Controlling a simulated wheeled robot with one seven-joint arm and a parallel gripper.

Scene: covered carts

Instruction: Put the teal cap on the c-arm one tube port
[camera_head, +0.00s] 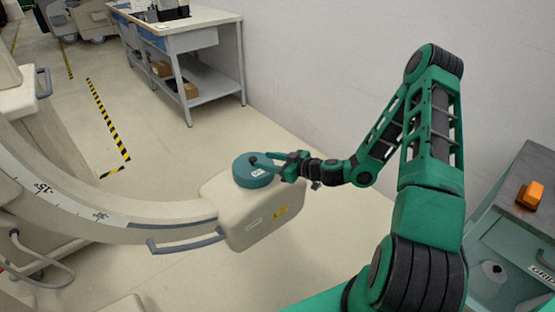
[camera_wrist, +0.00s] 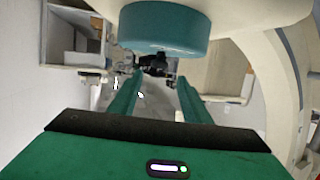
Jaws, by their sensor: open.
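The teal cap (camera_head: 253,177) is a round disc with a small white label. It sits on top of the beige tube housing (camera_head: 250,221) at the end of the c-arm (camera_head: 120,215). It looks level, but I cannot tell how firmly it is seated, and the port beneath it is hidden. My gripper (camera_head: 268,164) is at the cap's upper right side. In the wrist view, the cap (camera_wrist: 165,30) lies against the housing at the top of the picture, beyond the open fingers (camera_wrist: 160,76). Nothing shows clamped between them.
A blue-grey handle (camera_head: 187,242) runs along the c-arm beside the housing. A workbench (camera_head: 195,40) stands behind against the wall. A grey cart (camera_head: 530,165) with an orange beacon (camera_head: 530,194) is at the right. The floor behind the housing is clear.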

